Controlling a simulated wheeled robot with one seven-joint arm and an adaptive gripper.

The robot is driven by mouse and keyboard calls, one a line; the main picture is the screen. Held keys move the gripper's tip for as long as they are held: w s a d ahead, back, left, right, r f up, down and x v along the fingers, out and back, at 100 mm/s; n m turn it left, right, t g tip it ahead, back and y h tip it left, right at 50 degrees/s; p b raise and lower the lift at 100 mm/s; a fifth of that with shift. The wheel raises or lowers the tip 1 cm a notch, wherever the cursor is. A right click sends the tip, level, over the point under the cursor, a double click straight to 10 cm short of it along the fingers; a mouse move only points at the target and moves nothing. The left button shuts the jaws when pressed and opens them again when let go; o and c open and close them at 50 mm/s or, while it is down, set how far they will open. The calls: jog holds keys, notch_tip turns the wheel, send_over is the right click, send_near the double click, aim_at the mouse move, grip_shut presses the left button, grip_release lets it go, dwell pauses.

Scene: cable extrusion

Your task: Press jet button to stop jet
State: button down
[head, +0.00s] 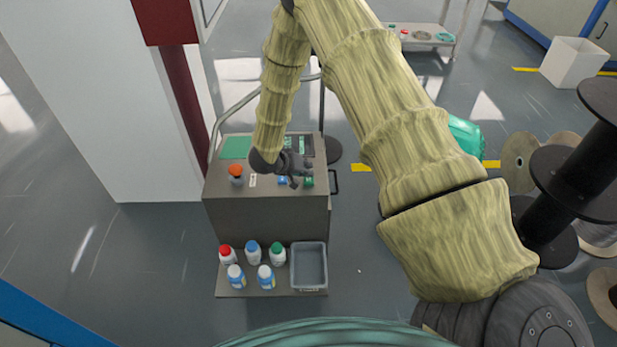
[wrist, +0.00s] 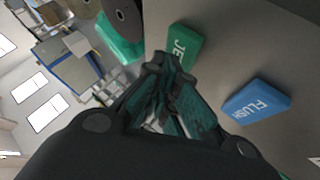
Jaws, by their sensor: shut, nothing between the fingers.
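The green jet button (wrist: 184,46), lettered "JE" where it shows, sits on the grey top of the machine cabinet (head: 225,192). In the head view the jet button (head: 308,182) is at the right front of the cabinet top. The blue flush button (wrist: 258,101) is to its left in the head view (head: 283,181). My gripper (wrist: 157,65) is shut and empty, and its fingertips are right beside the jet button's near edge. I cannot tell whether they touch it. In the head view my gripper (head: 294,180) hangs low over the cabinet top, between the two buttons.
An orange-red knob (head: 236,171) stands at the cabinet top's left front. Several capped bottles (head: 252,252) and a grey bin (head: 310,266) are on a low shelf in front. Black spools (head: 570,175) stand at the right.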

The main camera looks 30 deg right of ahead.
aim_at(312, 196)
jog(key=shift+r+p, duration=0.3)
jog(key=shift+r, duration=0.2)
notch_tip(312, 196, up, 5)
jog(key=p, duration=0.4)
jog(key=shift+f, duration=0.15)
dwell(0.9)
jog(key=s+a+f+n, duration=0.1)
jog(key=s+f, duration=0.1)
jog(key=s+a+f+n+t+y, duration=0.1)
jog(key=s+a+f, duration=0.1)
jog(key=s+f, duration=0.1)
jog(key=s+a+f+n+t, duration=0.1)
jog(key=s+a+f, duration=0.1)
jog(key=s, duration=0.1)
jog(key=shift+s+a+f+y, duration=0.15)
jog(key=shift+s+y, duration=0.1)
jog(key=shift+y, duration=0.15)
jog(key=s+a+f+n+g+y, duration=0.1)
jog(key=s+a, duration=0.4)
jog(key=s, duration=0.5)
jog(key=s+a+f+n+g+y, duration=0.1)
jog(key=s+a+y, duration=0.3)
jog(key=s, duration=0.7)
jog(key=s+a+f+n+g+y, duration=0.1)
jog(key=s+a+f+y, duration=0.1)
jog(key=s+a, duration=0.4)
jog(key=s+f, duration=0.1)
jog(key=s, duration=0.4)
jog(key=shift+n+g, duration=0.3)
